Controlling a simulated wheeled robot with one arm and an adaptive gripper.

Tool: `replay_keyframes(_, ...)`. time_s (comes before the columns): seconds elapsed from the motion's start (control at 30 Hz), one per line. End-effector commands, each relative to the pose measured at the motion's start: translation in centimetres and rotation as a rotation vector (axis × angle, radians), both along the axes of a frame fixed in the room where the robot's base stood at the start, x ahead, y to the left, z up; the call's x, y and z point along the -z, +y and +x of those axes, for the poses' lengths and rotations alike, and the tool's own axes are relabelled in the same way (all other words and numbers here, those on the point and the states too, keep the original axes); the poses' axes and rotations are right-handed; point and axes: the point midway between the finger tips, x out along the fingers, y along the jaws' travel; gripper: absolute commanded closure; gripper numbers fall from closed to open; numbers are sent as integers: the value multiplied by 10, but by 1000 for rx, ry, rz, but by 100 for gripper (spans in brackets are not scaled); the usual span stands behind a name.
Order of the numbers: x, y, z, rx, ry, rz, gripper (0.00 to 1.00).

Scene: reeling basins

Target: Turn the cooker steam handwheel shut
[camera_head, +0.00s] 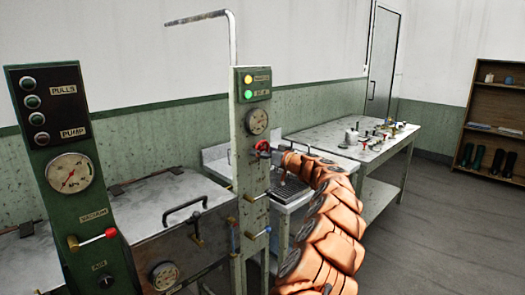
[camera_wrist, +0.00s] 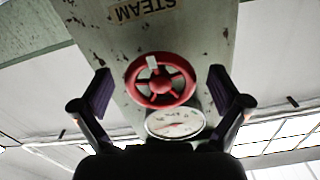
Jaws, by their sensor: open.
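The red steam handwheel (camera_wrist: 160,81) is mounted on the panel of a pale green post (camera_wrist: 205,45), below a label reading STEAM in the upside-down wrist view. A pale tab shows at its rim. In the head view the handwheel (camera_head: 263,148) is small, below a round gauge (camera_head: 257,121). My gripper (camera_wrist: 162,92) is open, with one finger on each side of the wheel and a gap to it on both sides. The fingers seem not to touch the wheel. In the head view my orange arm reaches the post from the right, and the fingertips are hard to make out.
A green control panel (camera_head: 59,180) with a gauge and a red-handled valve stands at left. Lidded basins (camera_head: 165,200) lie behind the post. A sink with a grate (camera_head: 288,190) and a table (camera_head: 345,140) with small items stand beyond. Floor (camera_head: 440,220) at right is clear.

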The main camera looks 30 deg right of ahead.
Motion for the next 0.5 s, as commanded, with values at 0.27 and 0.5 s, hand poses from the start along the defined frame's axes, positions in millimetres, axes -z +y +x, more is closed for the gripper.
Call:
replay_keyframes(0.27, 0, 1, 3, 0, -1, 0, 1)
replay_keyframes(0.5, -1, 1, 3, 0, -1, 0, 13)
